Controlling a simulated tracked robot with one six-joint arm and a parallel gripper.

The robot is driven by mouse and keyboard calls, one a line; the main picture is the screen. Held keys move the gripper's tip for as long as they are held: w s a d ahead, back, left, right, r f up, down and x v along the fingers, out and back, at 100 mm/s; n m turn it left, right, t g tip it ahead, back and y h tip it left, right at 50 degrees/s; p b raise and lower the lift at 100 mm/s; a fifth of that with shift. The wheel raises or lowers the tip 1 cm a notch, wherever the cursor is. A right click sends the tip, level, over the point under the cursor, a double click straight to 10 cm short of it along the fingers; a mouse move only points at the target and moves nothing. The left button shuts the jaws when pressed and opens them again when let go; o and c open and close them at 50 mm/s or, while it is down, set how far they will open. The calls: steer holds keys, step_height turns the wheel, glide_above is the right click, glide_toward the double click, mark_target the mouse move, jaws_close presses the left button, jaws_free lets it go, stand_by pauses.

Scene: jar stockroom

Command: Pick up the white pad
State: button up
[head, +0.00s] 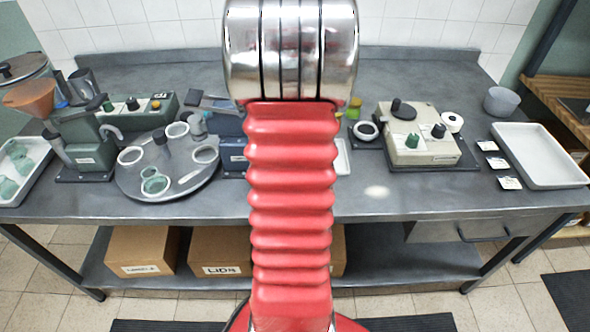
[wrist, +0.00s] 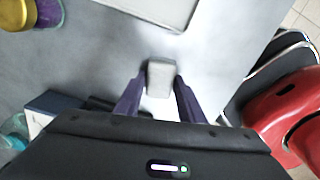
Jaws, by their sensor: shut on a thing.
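The white pad (wrist: 161,76) is a small pale block between the two dark purple fingers of my gripper (wrist: 158,92) in the wrist view. The fingers touch it on both sides, and my gripper is shut on it. A bright patch shows just below it, between the fingers. I cannot tell whether the pad is clear of the grey bench top. In the head view my red arm covers the middle of the bench, and the gripper and pad are hidden behind it.
A white tray (wrist: 185,8) lies beyond the pad in the wrist view, with a yellow-lidded jar (wrist: 15,12) at the left. In the head view, a round turntable (head: 180,190) stands left, a beige control box (head: 417,145) right, and another white tray (head: 541,178) far right.

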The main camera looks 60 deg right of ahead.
steer(key=shift+c, duration=0.9)
steer(key=shift+r, duration=0.1)
step_height(320, 180, up, 10)
steer(key=o, duration=0.5)
steer(key=shift+c, duration=0.2)
steer(key=c, duration=0.4)
steer(key=shift+s, duration=0.1)
